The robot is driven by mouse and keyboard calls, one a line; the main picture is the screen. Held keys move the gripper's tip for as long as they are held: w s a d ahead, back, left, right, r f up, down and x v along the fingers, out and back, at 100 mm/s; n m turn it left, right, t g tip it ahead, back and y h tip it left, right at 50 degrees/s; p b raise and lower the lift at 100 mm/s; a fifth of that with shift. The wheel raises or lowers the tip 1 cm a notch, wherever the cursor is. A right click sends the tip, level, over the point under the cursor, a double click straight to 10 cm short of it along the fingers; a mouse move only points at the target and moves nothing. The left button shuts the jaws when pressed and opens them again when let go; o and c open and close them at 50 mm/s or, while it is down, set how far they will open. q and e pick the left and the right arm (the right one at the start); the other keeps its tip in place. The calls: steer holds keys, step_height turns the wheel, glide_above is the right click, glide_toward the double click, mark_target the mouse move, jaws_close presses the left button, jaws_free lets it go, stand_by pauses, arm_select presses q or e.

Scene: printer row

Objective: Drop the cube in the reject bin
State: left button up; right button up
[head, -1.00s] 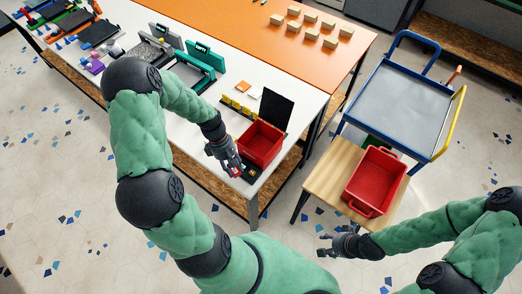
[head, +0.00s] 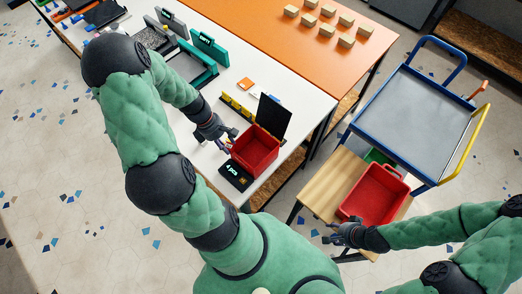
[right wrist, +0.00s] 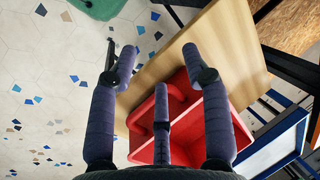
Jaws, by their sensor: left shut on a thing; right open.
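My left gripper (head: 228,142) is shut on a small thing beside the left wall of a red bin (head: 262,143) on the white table. The held thing is mostly hidden by the fingers; a purplish bit shows, and I cannot tell that it is the cube. A second red bin (head: 372,197) stands on a small wooden table; it also shows in the right wrist view (right wrist: 207,125). I see no label telling which bin is for rejects. My right gripper (head: 335,234) is open and empty near that bin's front left corner; its spread fingers show in the right wrist view (right wrist: 160,65).
A black display unit (head: 235,176) reading "4 pcs" lies in front of the first bin, with a black panel (head: 273,115) behind it. Yellow pieces (head: 237,105) and printers line the white table. A blue-framed cart (head: 417,112) stands behind the wooden table (head: 325,182).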

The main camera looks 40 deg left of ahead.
arm_select(q)
steer(key=w+d+f, duration=0.2)
steer(key=w+f, duration=0.1)
steer(key=w+d+f, duration=0.2)
steer(key=w+d, duration=0.1)
steer(key=w+d+f+b, duration=0.1)
steer(key=w+d+f, duration=0.1)
steer(key=w+f, duration=0.1)
steer(key=shift+w+d+f, duration=0.35)
steer(key=shift+w+d, duration=0.05)
steer(key=shift+w, duration=0.1)
steer(key=shift+w+d+f, duration=0.2)
steer(key=shift+d+f, duration=0.05)
steer(key=shift+f, duration=0.2)
step_height(320, 180, down, 3)
steer(key=shift+w+f+b, duration=0.15)
steer(key=shift+b, duration=0.3)
